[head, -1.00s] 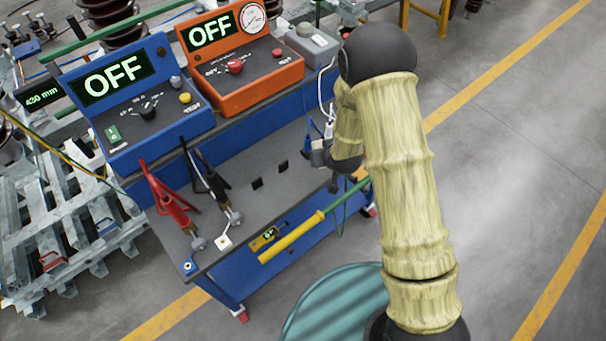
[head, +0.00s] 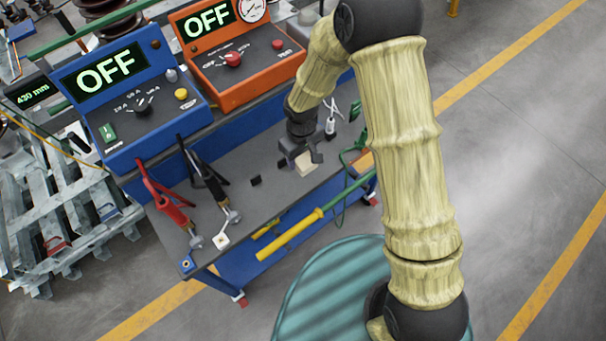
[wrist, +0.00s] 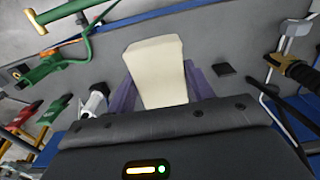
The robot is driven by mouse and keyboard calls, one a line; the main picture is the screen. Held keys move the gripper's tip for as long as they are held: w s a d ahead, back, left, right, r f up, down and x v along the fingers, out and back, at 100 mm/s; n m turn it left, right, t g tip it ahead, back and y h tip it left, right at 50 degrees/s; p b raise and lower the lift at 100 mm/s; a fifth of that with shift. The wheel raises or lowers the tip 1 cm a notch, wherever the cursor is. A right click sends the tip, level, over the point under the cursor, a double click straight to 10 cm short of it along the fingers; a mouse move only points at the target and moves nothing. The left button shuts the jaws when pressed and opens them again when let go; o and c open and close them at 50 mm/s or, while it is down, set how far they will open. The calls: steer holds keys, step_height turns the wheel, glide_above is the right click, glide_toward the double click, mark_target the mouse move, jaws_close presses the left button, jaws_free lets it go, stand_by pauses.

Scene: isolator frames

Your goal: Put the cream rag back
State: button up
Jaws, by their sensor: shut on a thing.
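The cream rag (wrist: 157,72) is a pale, folded block in the wrist view, between the two fingers of my gripper (wrist: 161,88). In the head view the rag (head: 306,164) shows small at the tip of my gripper (head: 301,160), over the grey top of the blue cart (head: 262,205). My gripper is shut on the rag and points down. I cannot tell whether the rag touches the cart top.
A blue box (head: 140,110) and an orange box (head: 240,62), both reading OFF, stand along the cart's back. Red clamps (head: 167,203) and black clamps (head: 212,180) lie left of my gripper. A yellow-green rod (head: 290,234) runs along the front edge. A green clamp (wrist: 45,66) lies nearby.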

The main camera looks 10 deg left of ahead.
steer(key=shift+s, duration=0.35)
steer(key=shift+f, duration=0.4)
steer(key=p, duration=0.1)
glide_above(301, 180)
steer(key=shift+d+f, duration=0.1)
steer(key=shift+f, duration=2.4)
step_height(301, 180, down, 4)
steer(key=shift+w+r+p, duration=0.1)
steer(key=shift+r+p, duration=0.15)
steer(key=shift+p, duration=0.35)
steer(key=shift+f, duration=0.3)
